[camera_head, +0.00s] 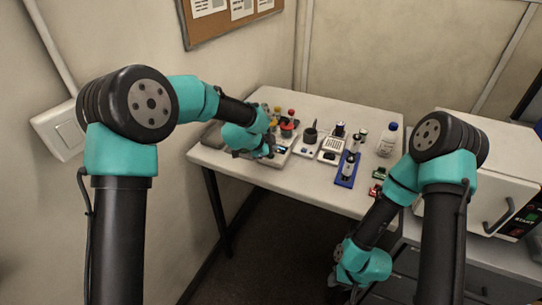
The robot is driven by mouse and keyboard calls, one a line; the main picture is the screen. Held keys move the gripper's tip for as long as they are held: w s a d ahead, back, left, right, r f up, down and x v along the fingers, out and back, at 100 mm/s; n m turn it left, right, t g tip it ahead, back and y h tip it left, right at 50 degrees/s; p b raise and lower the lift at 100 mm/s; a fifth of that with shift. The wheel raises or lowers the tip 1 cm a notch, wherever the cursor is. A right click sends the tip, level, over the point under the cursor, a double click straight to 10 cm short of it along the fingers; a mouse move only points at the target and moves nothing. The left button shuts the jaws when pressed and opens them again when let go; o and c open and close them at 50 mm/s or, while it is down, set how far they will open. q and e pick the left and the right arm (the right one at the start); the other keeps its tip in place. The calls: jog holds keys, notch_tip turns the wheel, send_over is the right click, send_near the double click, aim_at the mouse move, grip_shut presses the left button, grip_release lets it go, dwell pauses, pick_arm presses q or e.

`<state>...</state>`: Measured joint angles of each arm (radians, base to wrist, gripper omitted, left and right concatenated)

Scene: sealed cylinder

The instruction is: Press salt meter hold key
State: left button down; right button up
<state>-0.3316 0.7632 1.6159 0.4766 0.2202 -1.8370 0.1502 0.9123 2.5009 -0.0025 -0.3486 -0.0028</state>
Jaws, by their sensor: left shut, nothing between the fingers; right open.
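My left gripper (267,152) is shut and empty. It is low over the left front part of the table, at a pale device with a small lit bluish display (281,150). This device may be the salt meter, but no label is readable. The gripper and wrist cover part of it, so I cannot make out a hold key or tell whether the fingertips touch it. My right gripper (346,284) hangs low in front of the table, away from the objects. It is open and empty, with its tips at the bottom edge of the picture.
Red-topped items (289,121), a pale unit with a dark upright part (310,135), a keypad device (333,146), a blue rack (346,180) and a white bottle (388,140) stand on the white table (240,178). A cabinet (490,180) with a handle is at right.

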pick_arm(q)
jog(key=shift+f, duration=0.2)
dwell(0.4)
jog(key=shift+f, duration=0.25)
jog(key=shift+f, duration=0.4)
dwell(0.8)
jog(key=shift+r, duration=0.8)
jog(key=shift+r, duration=2.55)
